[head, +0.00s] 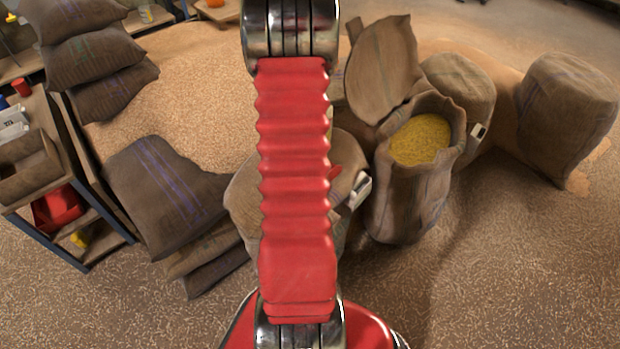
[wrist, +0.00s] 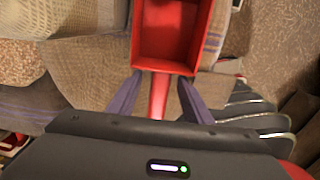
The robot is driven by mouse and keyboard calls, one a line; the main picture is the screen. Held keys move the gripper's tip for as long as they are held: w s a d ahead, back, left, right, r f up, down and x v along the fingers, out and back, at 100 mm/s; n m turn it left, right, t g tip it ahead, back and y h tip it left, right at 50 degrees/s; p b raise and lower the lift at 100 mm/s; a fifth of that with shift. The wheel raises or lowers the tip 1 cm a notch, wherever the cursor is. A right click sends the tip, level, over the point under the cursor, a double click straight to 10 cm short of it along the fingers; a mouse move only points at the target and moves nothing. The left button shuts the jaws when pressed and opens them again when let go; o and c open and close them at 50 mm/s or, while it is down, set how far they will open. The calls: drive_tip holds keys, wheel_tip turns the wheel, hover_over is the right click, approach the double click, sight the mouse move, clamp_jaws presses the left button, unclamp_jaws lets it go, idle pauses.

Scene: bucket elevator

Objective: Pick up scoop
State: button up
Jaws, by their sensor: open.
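The scoop (wrist: 177,38) is red, with a square open pan at the top of the wrist view and a narrow handle running down toward my gripper. My gripper (wrist: 160,78) is open, with one dark finger on each side of the handle. The fingers look apart from the handle; I cannot tell the depth between them. Brown sack cloth lies around and under the scoop. In the head view my red arm hides most of this spot; a small red piece shows beside it, and I cannot tell whether it is the scoop.
An open sack (head: 413,200) of yellow grain stands right of my arm. Closed sacks (head: 568,110) stand farther right. Stacked sacks (head: 172,195) lie left, and more are piled at the upper left. A shelf (head: 100,215) stands at the left edge. The floor at lower right is clear.

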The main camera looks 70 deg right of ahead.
drive_tip(key=shift+f, duration=0.7)
drive_tip(key=shift+c, duration=0.3)
clamp_jaws()
